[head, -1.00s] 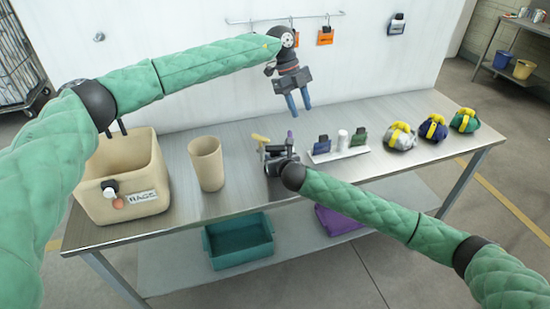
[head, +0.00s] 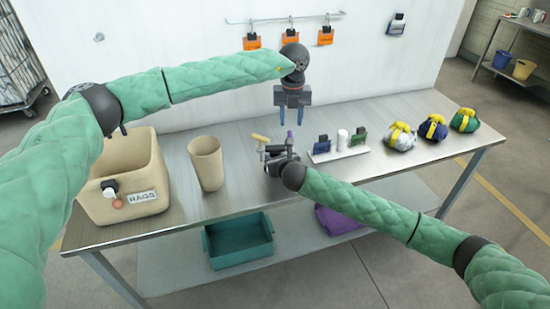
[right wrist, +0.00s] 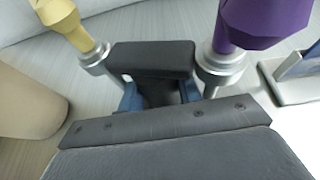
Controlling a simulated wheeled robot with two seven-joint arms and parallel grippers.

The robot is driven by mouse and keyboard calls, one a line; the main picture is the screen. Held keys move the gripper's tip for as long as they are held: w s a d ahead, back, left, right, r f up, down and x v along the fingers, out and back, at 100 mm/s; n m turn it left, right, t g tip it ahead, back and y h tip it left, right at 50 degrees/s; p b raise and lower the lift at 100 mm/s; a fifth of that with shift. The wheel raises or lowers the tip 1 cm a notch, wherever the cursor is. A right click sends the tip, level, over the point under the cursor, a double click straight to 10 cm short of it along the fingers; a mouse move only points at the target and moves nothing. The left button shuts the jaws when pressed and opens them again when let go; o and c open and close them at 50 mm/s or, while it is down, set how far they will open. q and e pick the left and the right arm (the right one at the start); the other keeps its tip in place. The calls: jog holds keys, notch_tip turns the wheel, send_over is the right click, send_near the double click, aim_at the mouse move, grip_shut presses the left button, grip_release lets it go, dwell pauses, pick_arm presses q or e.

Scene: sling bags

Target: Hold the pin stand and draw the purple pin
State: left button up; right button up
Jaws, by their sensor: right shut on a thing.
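The pin stand shows in the right wrist view as a black bar (right wrist: 153,59) between two metal sockets. A yellow pin (right wrist: 68,22) stands in the left socket and the purple pin (right wrist: 250,22) in the right one. In the head view the purple pin (head: 290,140) and yellow pin (head: 260,138) rise behind my right gripper (head: 276,152). My right gripper's blue fingers (right wrist: 160,96) are shut on the stand's bar; the wrist hides much of the stand in the head view. My left gripper (head: 292,117) points down, open and empty, above the purple pin and apart from it.
A beige cup (head: 206,163) and a rags bin (head: 125,185) stand on the table to the left. A white rack (head: 340,151) with small dark and green items is just right of the stand. Several tied bags (head: 433,128) lie farther right. Orange tags (head: 291,38) hang on the wall.

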aim_at(290, 135)
pick_arm(q)
jog(key=shift+f, duration=3.4)
grip_shut()
jog(key=shift+r, duration=0.15)
jog(key=shift+r, duration=4.7)
